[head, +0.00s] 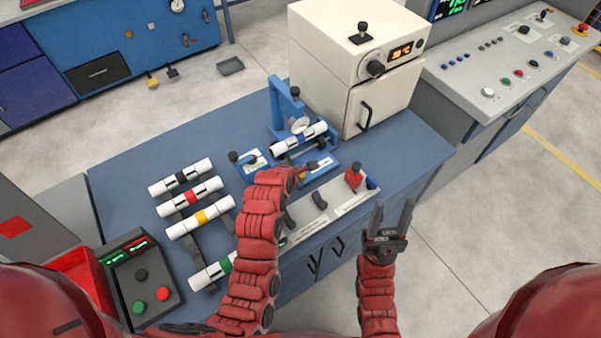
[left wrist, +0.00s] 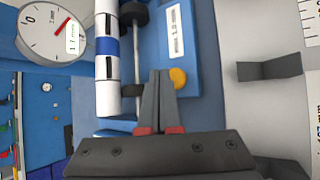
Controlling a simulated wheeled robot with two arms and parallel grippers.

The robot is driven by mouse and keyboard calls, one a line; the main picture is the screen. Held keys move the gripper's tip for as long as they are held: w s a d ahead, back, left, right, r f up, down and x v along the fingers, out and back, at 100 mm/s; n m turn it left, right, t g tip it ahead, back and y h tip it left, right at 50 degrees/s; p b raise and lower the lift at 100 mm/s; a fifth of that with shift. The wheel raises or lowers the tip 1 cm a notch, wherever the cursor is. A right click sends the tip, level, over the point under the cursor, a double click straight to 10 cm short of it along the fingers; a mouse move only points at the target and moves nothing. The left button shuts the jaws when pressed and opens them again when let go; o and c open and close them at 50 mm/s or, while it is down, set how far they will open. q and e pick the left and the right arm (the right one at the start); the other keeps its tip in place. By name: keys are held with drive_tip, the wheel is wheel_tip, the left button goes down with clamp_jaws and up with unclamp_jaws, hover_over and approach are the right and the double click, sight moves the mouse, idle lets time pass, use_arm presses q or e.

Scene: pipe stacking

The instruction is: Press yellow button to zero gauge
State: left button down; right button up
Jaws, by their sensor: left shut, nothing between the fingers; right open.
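The yellow button (left wrist: 178,78) sits on a blue base (left wrist: 176,45) with a white label in the left wrist view. My left gripper (left wrist: 160,73) is shut and empty, its tips just left of the button; I cannot tell whether they touch it. The round gauge (left wrist: 43,32) has a red needle and a small readout that seems to say 1.7 mm. The gauge also shows in the head view (head: 299,125). My right gripper (head: 391,220) is open and empty.
A white pipe with a blue band (head: 300,138) lies in the fixture under the gauge. Several banded pipes, one with a red band (head: 190,191), lie on the rack at left. A cream oven (head: 350,75) stands behind. A red-topped device (head: 354,177) stands at right.

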use_arm(q)
drive_tip(key=shift+f, duration=0.15)
idle(0.6)
drive_tip(key=shift+f, duration=0.25)
drive_tip(key=shift+f+b, duration=0.5)
idle(0.6)
drive_tip(key=shift+r, duration=0.1)
drive_tip(key=shift+r+p, duration=0.4)
drive_tip(key=shift+r, duration=0.45)
drive_tip(key=shift+r+p, duration=1.3)
drive_tip(key=shift+r, duration=1.2)
drive_tip(key=shift+s+f, duration=0.1)
